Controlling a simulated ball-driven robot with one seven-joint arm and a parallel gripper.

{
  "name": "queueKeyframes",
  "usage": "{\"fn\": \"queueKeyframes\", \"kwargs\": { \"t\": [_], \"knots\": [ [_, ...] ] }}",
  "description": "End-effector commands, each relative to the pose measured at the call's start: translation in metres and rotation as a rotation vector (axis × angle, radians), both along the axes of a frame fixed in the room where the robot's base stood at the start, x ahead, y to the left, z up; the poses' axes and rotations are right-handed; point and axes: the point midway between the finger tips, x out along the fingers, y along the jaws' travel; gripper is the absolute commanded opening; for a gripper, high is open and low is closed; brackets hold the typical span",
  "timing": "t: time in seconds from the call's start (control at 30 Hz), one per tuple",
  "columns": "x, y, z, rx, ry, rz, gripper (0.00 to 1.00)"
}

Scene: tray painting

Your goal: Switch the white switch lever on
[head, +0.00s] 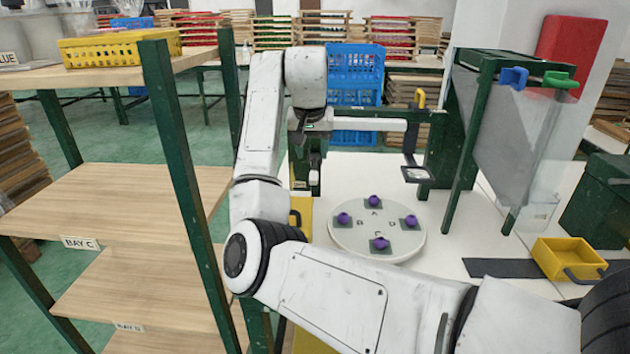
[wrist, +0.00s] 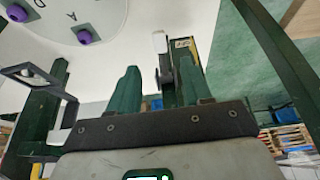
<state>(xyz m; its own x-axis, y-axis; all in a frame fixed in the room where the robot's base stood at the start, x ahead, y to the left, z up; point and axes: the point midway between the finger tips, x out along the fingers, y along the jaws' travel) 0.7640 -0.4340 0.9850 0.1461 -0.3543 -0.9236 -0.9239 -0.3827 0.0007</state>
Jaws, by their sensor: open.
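My gripper (head: 314,178) is open and points down at the left end of the white table, left of the turntable. In the wrist view its two green fingers (wrist: 158,72) stand apart with nothing clasped. The white switch lever (wrist: 159,42) appears between and just beyond the fingertips, on a dark mount beside a yellow box (wrist: 184,46) with a label. I cannot tell how far it is from the fingers, or whether it touches one. In the head view my arm hides the lever; part of the yellow box (head: 301,213) shows.
A round white turntable (head: 343,236) carries several purple knobs on green squares. A bar with a square-framed lens (head: 417,174) stands behind it. A wooden shelf rack (head: 110,205) is close on the left. A yellow bin (head: 567,259) and a green frame with hanging sheets (head: 470,130) are right.

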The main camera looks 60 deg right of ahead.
Motion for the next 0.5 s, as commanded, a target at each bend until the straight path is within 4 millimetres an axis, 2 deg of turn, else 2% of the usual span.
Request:
{"fn": "queueKeyframes", "kwargs": {
  "t": [0.3,0.5],
  "knots": [
    [0.008,-0.02,-0.055,0.002,0.002,0.0,0.49],
    [0.011,-0.03,-0.079,0.001,0.001,0.0,0.49]
  ]
}}
